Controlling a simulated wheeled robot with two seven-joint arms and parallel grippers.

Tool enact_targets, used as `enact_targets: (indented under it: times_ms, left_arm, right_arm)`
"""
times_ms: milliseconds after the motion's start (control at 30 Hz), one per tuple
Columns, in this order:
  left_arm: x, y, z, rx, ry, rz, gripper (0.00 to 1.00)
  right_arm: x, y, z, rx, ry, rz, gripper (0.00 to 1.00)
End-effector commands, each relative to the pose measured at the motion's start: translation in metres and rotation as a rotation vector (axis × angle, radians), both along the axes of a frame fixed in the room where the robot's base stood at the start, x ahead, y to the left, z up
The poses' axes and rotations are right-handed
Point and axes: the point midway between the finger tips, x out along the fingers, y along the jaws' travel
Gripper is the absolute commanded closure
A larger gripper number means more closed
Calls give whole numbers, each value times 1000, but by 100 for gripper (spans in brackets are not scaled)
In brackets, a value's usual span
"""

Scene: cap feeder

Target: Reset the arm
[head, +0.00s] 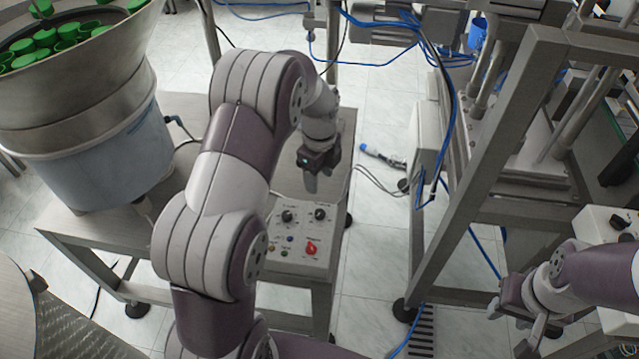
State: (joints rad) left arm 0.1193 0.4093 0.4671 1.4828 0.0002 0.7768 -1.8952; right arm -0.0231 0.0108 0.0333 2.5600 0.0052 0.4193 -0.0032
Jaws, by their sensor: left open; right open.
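My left arm reaches up from the bottom of the head view and bends over the metal table. My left gripper (317,172) points down over the table's right part, above and behind the control panel (300,235); it is open, and I see nothing between its fingers. My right gripper (520,325) is at the lower right, in front of the metal frame; it is open and appears empty. Its arm comes in from the right edge.
The feeder bowl (85,95) with several green caps (45,38) stands on the metal table (75,235) at the left. A steel machine frame (470,170) with blue cables fills the right. A blue-ended connector (370,150) lies on the tiled floor (375,225) between them.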

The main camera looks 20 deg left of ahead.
Motion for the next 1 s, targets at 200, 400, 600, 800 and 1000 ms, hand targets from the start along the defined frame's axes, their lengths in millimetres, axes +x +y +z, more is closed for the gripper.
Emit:
enact_targets:
  times_ms: [200,400,600,800,1000]
  left_arm:
    - [0,0,0,0,0,0,46]
    - [0,0,0,0,0,5,46]
    - [-12,-2,-11,-3,-3,485,46]
    - [-96,-25,8,-21,-15,1420,46]
    - [-179,-49,35,-71,-47,1793,46]
  right_arm:
    - [0,0,0,0,0,0,57]
    - [0,0,0,0,0,0,57]
    - [0,0,0,0,0,0,57]
    - [0,0,0,0,0,0,57]
    - [0,0,0,0,0,0,57]
